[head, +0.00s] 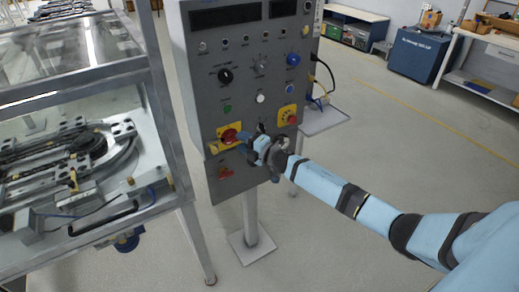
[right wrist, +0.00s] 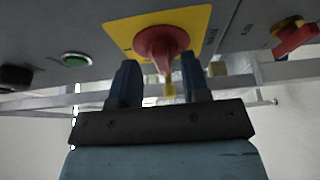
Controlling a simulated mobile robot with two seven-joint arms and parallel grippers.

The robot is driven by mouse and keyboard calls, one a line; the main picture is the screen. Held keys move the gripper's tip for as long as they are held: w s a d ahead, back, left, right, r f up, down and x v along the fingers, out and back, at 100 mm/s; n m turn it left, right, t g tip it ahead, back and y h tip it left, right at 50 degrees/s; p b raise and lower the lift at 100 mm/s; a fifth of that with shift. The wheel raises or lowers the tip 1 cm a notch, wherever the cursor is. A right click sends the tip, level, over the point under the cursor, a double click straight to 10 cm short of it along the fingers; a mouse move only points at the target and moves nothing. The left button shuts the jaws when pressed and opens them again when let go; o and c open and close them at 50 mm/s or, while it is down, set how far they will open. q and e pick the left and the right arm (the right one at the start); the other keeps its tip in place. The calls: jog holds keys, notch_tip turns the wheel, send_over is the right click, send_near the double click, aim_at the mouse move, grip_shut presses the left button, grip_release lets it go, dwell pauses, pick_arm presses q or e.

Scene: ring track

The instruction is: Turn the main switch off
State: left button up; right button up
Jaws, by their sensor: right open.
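The main switch (head: 229,136) is a red rotary knob on a yellow plate, low on the left of the grey control panel (head: 205,98). In the right wrist view the red knob (right wrist: 163,42) sits ahead of and between the two fingertips. My right gripper (head: 245,140) reaches in from the right, close to the knob, and partly covers the plate's right side. Its fingers (right wrist: 158,62) are apart with a gap between them, one on each side of the knob. Whether they touch it I cannot tell. My left gripper is not in view.
A green button (head: 227,108) is above the switch and a red handle (head: 226,173) below it. A red emergency stop (head: 290,117) on yellow is to the right. A small shelf (head: 325,121) juts out at right. A glazed machine frame (head: 165,130) stands close at left.

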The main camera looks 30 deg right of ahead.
jog(key=b+v, duration=0.1)
jog(key=v, duration=1.1)
jog(key=shift+a, duration=0.15)
jog(key=s+a+f+m+g+h+p, duration=0.1)
jog(key=s+a+f+m+g+p, duration=0.1)
jog(key=s+a+m, duration=0.4)
jog(key=s+a+f+m+g+h+p, duration=0.1)
jog(key=s+a+f+m+p, duration=0.2)
jog(key=s+a+m, duration=0.4)
jog(key=s+a+f+m+g+h+p, duration=0.1)
jog(key=s+a+m, duration=0.5)
jog(key=s, duration=1.1)
notch_tip(320, 180, down, 3)
jog(key=shift+a+f+m+g+h+p, duration=0.15)
jog(key=shift+a+m+g+h+p, duration=0.2)
jog(key=shift+a+g+p, duration=0.55)
jog(key=shift+s+d, duration=0.1)
jog(key=shift+d, duration=0.1)
jog(key=shift+d, duration=0.1)
